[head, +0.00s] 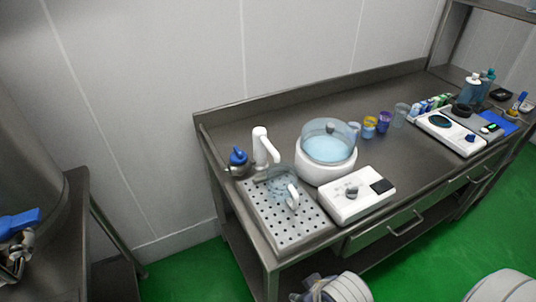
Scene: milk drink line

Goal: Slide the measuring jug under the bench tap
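The measuring jug (279,187) is clear, with a pale handle (293,198) turned toward the front right. It stands upright on the perforated drip tray (284,229) at the bench's left end. The white bench tap (261,145) rises behind the tray, its spout pointing forward and right. The jug is close below and in front of the spout; I cannot tell whether its mouth is directly under the outlet. Nothing is seen touching the jug.
A white device with a clear blue-tinted bowl (327,148) stands right of the jug, behind a white scale-like unit (354,207). A blue-topped item (238,158) sits left of the tap. Small cups and bottles stand farther right. The tray's front is clear.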

